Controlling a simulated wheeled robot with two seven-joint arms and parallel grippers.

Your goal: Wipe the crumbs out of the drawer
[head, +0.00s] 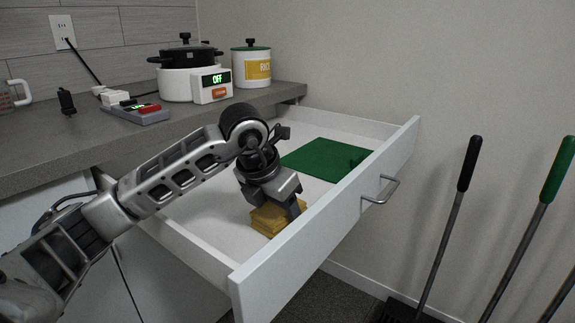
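The white drawer (334,210) is pulled open below the counter. My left gripper (283,203) reaches down into it from the left, right at a folded yellow cloth (266,220) on the drawer floor. One dark finger shows at the right side of the cloth. The other finger is hidden, so I cannot tell whether the gripper is closed on the cloth. A flat green mat (325,158) lies in the back part of the drawer, with a small dark green thing on its right side. I cannot make out any crumbs. My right gripper is not in view.
On the counter (40,140) stand a white cooker (178,84) with a black pot, a white rice canister (250,68), and a power strip (137,114). The drawer handle (381,190) sticks out in front. Brooms (452,215) lean against the right wall.

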